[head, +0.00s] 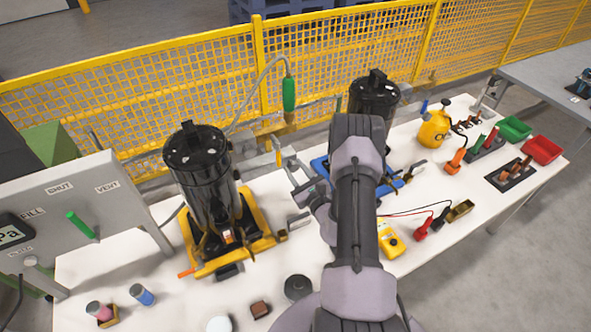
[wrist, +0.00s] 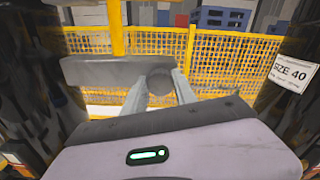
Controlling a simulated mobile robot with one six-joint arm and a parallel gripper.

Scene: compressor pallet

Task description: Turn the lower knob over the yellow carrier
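The yellow carrier (head: 262,243) holds an upright black compressor (head: 205,185) on the left part of the table. Behind and to its right, a small yellow handle (head: 277,152) hangs on the pipework below a green handle (head: 289,95). My gripper (head: 297,172) reaches toward this pipework, right of the yellow carrier. In the wrist view, the fingers of my gripper (wrist: 161,80) stand apart, with a round dark grey knob-like part (wrist: 160,87) showing between them. I cannot tell whether they touch it. A grey bar lies behind the fingers.
A second black compressor (head: 374,97) stands on a blue carrier (head: 320,166), partly hidden by my arm. A grey panel (head: 75,210) stands at the left. A yellow mesh fence (head: 160,92) runs behind. A yellow meter (head: 391,243) lies to the right.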

